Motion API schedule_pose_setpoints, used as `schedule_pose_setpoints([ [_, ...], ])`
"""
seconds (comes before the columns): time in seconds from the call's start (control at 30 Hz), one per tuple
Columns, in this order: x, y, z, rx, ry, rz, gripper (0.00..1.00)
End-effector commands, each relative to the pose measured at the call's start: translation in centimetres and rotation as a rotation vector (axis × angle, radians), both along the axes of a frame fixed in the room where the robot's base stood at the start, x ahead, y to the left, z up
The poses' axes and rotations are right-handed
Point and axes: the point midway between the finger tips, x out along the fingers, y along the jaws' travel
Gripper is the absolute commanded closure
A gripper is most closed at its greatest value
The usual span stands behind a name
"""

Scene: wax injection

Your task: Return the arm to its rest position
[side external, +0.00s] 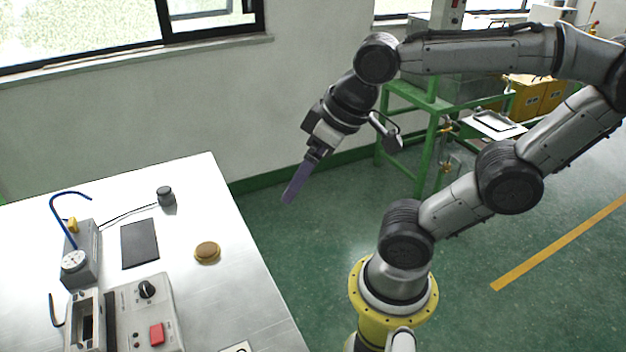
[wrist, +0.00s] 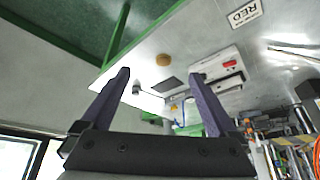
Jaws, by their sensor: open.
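My gripper (side external: 293,184) hangs in the air off the right edge of the steel table in the side external view, with its purple fingers pointing down and to the left. In the wrist view my gripper (wrist: 162,92) shows its two purple fingers well apart, with nothing between them. From the side the two fingers overlap in the picture. My arm is raised and bent above its yellow base, clear of the table.
The steel table (side external: 255,312) holds a wax injection machine (side external: 146,308), a gauge unit (side external: 80,258), a dark pad (side external: 139,243), a round tan disc (side external: 207,252) and a small dark knob (side external: 166,196). A green frame stand (side external: 432,130) stands behind my arm. The floor between is clear.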

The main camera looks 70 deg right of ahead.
Motion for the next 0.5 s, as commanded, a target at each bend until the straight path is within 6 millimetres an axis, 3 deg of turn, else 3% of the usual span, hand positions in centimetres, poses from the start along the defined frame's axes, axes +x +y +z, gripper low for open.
schedule_pose_setpoints([
  [0.13, -1.46, -0.42, -1.24, -0.025, -0.022, 0.026, 0.06],
  [0.5, -1.61, -0.45, -1.43, -0.03, -0.022, 0.032, 0.06],
])
